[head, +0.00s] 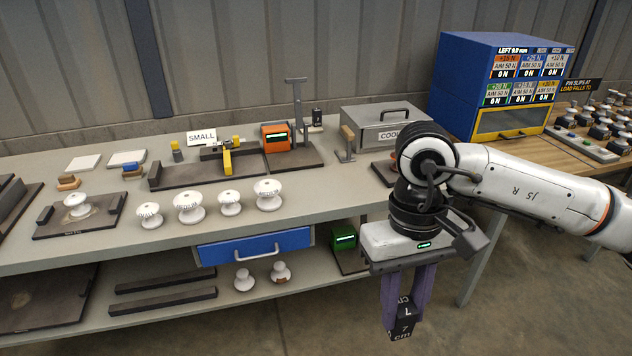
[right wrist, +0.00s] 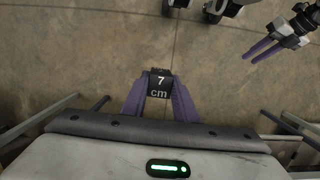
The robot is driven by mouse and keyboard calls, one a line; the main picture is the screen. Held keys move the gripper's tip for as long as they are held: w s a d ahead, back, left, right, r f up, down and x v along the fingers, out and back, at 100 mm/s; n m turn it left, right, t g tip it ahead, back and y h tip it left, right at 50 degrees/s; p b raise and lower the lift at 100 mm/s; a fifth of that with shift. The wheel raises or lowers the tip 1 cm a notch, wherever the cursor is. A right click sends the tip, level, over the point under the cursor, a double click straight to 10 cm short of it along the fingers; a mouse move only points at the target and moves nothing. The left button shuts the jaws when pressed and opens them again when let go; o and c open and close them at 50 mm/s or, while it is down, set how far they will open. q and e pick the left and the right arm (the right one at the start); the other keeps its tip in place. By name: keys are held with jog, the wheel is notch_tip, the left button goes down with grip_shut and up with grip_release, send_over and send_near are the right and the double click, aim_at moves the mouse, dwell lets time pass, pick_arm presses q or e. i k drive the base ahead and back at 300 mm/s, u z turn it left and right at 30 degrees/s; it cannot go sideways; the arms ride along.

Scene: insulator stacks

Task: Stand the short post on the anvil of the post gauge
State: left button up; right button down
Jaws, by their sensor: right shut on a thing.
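My right gripper (head: 404,290) is shut on a black post (head: 403,322) marked "7 cm", held in front of the bench's right end, clear of the top. The post also shows in the right wrist view (right wrist: 160,86), between the purple fingers. An orange box with a green display (head: 276,137) and a tall grey upright (head: 297,105) stands on a dark base at the back of the bench; it may be the post gauge. I cannot make out its anvil. My left gripper (right wrist: 264,47) shows at the top right of the right wrist view; its opening is unclear.
Several white insulators (head: 189,207) stand along the bench's front. A grey lidded box (head: 385,127) is at the back right, and a small device (head: 384,168) is partly hidden by my right arm. A blue drawer (head: 256,247) hangs under the top. Open floor lies below the post.

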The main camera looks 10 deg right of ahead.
aim_at(306, 158)
jog(key=u, duration=0.85)
jog(key=i, duration=0.95)
jog(key=z, duration=0.85)
jog(key=i, duration=0.95)
jog(key=z, duration=0.2)
